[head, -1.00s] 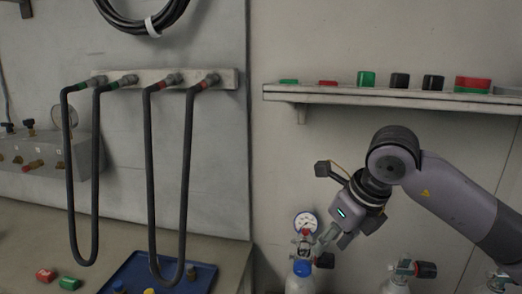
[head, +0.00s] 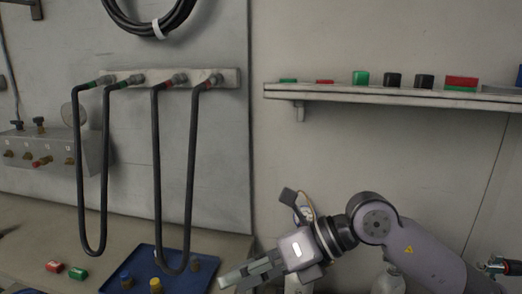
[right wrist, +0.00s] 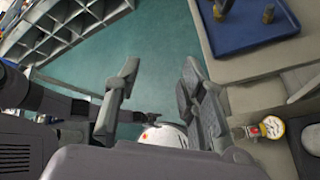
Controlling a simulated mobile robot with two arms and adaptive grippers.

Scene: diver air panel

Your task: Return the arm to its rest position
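My right gripper (head: 238,280) is at the lower middle of the head view, its fingers pointing left near the bench's right end. In the right wrist view the two fingers of the right gripper (right wrist: 160,78) stand apart with nothing between them, and the green floor shows through the gap. My right arm (head: 425,262) comes in from the lower right, held low. The pressure gauge (right wrist: 272,127) shows beside the fingers in the right wrist view. In the head view the arm hides most of the cylinder behind it. My left gripper is not in view.
A blue tray (head: 207,272) with fittings lies on the bench (head: 30,222), also in the wrist view (right wrist: 262,36). Black looped hoses (head: 158,170) hang above. A wall shelf (head: 380,95) holds coloured pieces. A grey rack (right wrist: 62,32) stands on the floor.

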